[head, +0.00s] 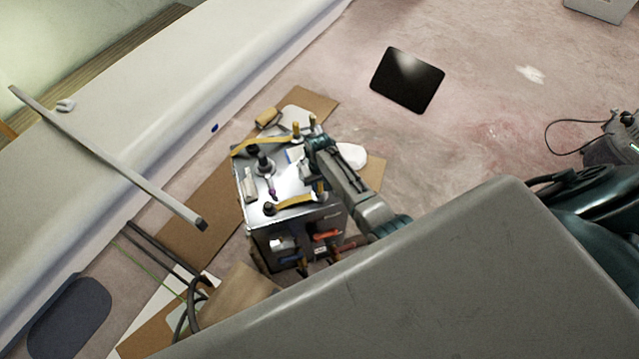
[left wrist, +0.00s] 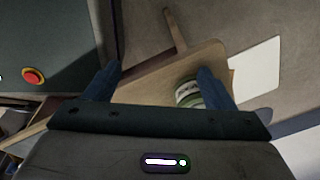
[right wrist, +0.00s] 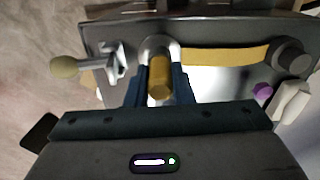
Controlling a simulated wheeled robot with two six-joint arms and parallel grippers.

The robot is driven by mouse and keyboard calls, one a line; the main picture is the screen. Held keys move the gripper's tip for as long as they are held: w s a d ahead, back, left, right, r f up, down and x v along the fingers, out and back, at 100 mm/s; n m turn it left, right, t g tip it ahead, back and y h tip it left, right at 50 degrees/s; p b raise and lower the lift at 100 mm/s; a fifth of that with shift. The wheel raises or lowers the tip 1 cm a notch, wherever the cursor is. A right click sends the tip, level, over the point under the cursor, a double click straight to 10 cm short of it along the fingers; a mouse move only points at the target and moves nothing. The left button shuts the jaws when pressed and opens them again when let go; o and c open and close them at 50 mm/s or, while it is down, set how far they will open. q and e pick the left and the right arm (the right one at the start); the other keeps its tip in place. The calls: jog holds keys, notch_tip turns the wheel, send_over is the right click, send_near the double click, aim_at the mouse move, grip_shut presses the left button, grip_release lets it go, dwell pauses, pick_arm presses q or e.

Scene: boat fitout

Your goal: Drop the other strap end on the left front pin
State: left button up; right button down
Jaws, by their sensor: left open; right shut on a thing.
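A yellow strap (head: 295,201) lies along the near edge of a metal cart top (head: 243,203). It also shows in the right wrist view (right wrist: 225,55). One strap end meets a dark round pin (right wrist: 291,57), seen in the head view (head: 268,209). The other end has a gold peg (right wrist: 159,78) by a silver ring. My right gripper (right wrist: 158,88) is shut on this peg; the ring's contact with the cart is unclear. A second yellow strap (head: 262,143) arches along the far side. My left gripper (left wrist: 160,78) is open and empty, away from the cart, outside the head view.
A purple-tipped tool (head: 271,188) and a white bottle (head: 250,186) stand on the cart. A lever with an olive knob (right wrist: 65,67) is beside the right gripper. A striped can (left wrist: 188,93) and wooden board (left wrist: 150,80) lie beyond the left fingers.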

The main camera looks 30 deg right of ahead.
dwell(0.3)
jog(key=c, duration=0.6)
grip_release()
notch_tip(320, 180, up, 9)
jog(key=p, duration=0.9)
jog(key=shift+f, duration=0.2)
jog(key=shift+f, duration=0.1)
